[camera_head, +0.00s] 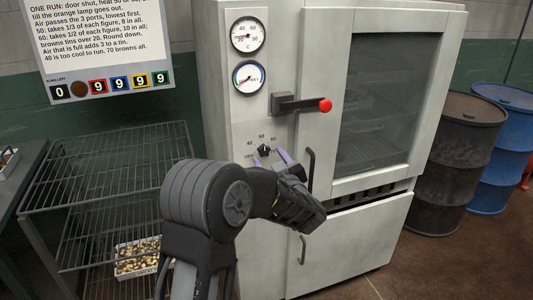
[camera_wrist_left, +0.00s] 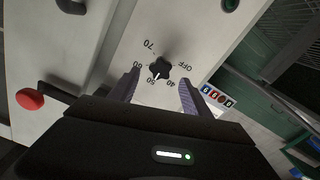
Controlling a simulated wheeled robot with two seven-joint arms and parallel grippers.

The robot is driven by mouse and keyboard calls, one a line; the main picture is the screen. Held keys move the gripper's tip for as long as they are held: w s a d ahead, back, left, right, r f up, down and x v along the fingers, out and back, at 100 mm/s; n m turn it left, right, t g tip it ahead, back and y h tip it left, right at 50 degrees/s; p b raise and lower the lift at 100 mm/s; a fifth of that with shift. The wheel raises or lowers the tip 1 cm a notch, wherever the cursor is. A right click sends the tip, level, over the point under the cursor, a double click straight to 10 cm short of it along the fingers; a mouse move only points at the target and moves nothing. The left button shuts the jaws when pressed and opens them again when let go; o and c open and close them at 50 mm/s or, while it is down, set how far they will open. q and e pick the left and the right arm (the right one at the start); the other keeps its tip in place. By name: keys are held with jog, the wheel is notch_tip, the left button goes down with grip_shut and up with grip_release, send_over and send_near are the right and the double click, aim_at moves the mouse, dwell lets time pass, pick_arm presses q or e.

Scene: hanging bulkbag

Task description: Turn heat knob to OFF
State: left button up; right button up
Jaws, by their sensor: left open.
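The heat knob (camera_head: 264,150) is a small black knob on the pale control panel of the cabinet, with marks around it. In the left wrist view the knob (camera_wrist_left: 160,68) sits among OFF, 40, 50, 60 and 70, and its white pointer appears to face 50. My left gripper (camera_head: 269,157) is open in front of the panel. Its two purple fingers stand on either side of the knob, with gaps between in the left wrist view (camera_wrist_left: 158,78). Whether the fingertips reach the knob's depth is unclear. My right gripper is out of view.
Two gauges (camera_head: 248,78) sit above the knob. A door lever with a red end (camera_head: 325,105) and a dark door handle (camera_head: 310,170) are close on the right. A wire rack (camera_head: 110,170) stands left, under a sign (camera_head: 100,35). Drums (camera_head: 455,165) stand right.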

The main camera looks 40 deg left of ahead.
aim_at(264, 151)
pick_arm(q)
jog(key=shift+x, duration=1.55)
jog(key=shift+c, duration=0.5)
grip_shut()
